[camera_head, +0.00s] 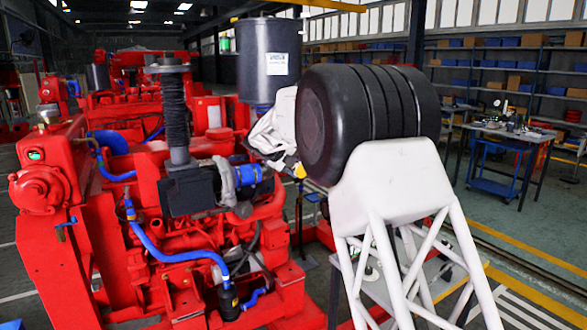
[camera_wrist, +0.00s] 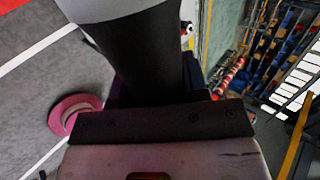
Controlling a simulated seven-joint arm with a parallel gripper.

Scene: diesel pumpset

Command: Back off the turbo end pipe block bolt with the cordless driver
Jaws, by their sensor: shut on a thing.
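My gripper (camera_wrist: 165,121) shows in the wrist view as a dark bar with screw heads. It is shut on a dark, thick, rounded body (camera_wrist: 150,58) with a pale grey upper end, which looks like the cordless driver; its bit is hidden. In the head view a pale arm part ends in a small yellow and black patch (camera_head: 297,170), right of the turbo and partly hidden. The turbo (camera_head: 224,182) is a grey housing with a blue coupling (camera_head: 252,174), on the red engine (camera_head: 185,240). The pipe block bolt is too small to tell.
Blue hoses (camera_head: 170,250) run along the engine front. A black ribbed stack (camera_head: 173,110) and a dark canister (camera_head: 270,58) rise above it. A bench (camera_head: 505,133) and shelves stand at the right back. A pink disc (camera_wrist: 72,110) shows in the wrist view.

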